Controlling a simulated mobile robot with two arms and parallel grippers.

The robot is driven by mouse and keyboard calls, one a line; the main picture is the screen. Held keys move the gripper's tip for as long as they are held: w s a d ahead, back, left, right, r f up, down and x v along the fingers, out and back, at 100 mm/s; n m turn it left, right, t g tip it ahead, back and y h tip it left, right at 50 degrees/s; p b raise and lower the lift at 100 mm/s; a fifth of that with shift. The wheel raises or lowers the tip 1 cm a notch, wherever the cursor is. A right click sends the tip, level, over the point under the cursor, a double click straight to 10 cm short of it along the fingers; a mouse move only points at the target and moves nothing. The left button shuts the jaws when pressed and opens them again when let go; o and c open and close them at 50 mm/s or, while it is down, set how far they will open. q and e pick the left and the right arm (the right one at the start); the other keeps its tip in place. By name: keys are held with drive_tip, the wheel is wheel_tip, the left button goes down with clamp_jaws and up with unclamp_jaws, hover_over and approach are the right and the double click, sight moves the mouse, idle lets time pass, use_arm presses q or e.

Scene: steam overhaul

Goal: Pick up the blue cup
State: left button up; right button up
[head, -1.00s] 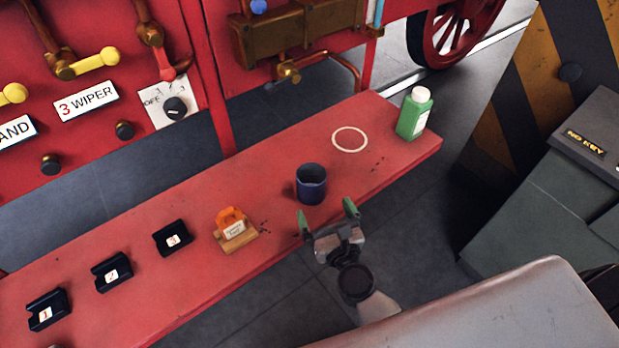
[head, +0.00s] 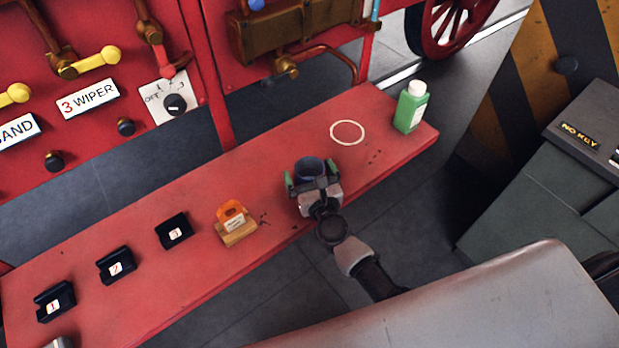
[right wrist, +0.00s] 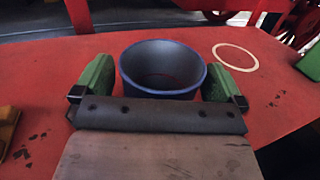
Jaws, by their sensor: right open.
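The blue cup (head: 309,167) stands upright on the red bench (head: 268,183), partly hidden by my right gripper in the head view. My right gripper (head: 308,184) is around the cup, with one green finger on each side. In the right wrist view the cup (right wrist: 163,68) shows its open, empty mouth between the green fingers of the gripper (right wrist: 163,80). The fingers are open; small gaps seem to show beside the cup, mostly near its base. My left gripper is not in view.
A white ring (head: 348,132) and a green bottle (head: 411,107) are to the right on the bench. An orange item on a wooden block (head: 235,226) and numbered black holders (head: 174,230) are to the left. A grey surface (head: 480,300) lies in front.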

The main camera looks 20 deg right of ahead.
drive_tip(key=c, duration=1)
drive_tip(key=shift+c, duration=0.2)
